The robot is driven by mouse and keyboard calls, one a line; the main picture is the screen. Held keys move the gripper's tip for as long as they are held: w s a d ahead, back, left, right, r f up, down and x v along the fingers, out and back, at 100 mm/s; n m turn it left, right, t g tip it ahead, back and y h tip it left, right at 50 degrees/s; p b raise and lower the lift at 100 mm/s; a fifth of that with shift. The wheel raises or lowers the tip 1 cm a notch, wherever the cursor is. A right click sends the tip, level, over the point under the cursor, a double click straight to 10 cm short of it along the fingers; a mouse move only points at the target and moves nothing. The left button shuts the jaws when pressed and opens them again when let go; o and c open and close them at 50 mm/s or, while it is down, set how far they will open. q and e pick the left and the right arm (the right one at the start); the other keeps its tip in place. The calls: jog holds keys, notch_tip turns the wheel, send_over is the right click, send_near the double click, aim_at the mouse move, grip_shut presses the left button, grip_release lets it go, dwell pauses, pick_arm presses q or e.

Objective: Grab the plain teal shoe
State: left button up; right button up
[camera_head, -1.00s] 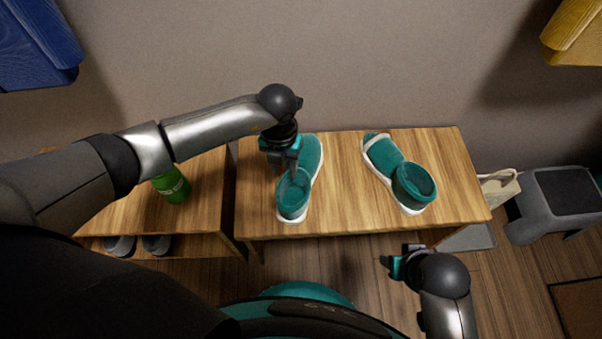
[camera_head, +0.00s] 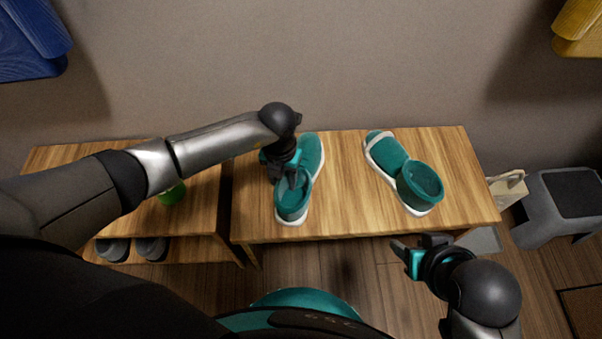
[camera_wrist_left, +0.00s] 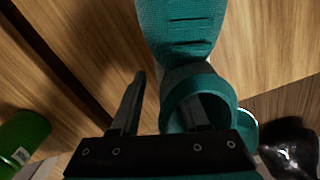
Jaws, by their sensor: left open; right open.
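The plain teal shoe (camera_head: 312,152) has a white sole and stands on the wooden bench, toe toward the wall. My left gripper (camera_head: 287,178) is open at its left side near the ankle opening. In the left wrist view, the shoe (camera_wrist_left: 180,30) lies under the jaws (camera_wrist_left: 166,92); one finger is left of the shoe and the other overlaps its collar opening. Whether they touch it I cannot tell. A second teal shoe (camera_head: 418,182) with a pale band across its toe stands to the right. My right gripper (camera_head: 408,252) is open and empty in front of the bench.
The bench (camera_head: 340,205) has free room between the shoes. A lower wooden bench (camera_head: 90,160) at left carries a green can (camera_head: 172,195), partly behind my arm, with grey shoes (camera_head: 152,248) below. A grey stool (camera_head: 565,205) and pale bag (camera_head: 508,188) stand at right.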

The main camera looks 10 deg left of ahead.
pick_arm(q)
grip_shut()
dwell(0.4)
dwell(1.1)
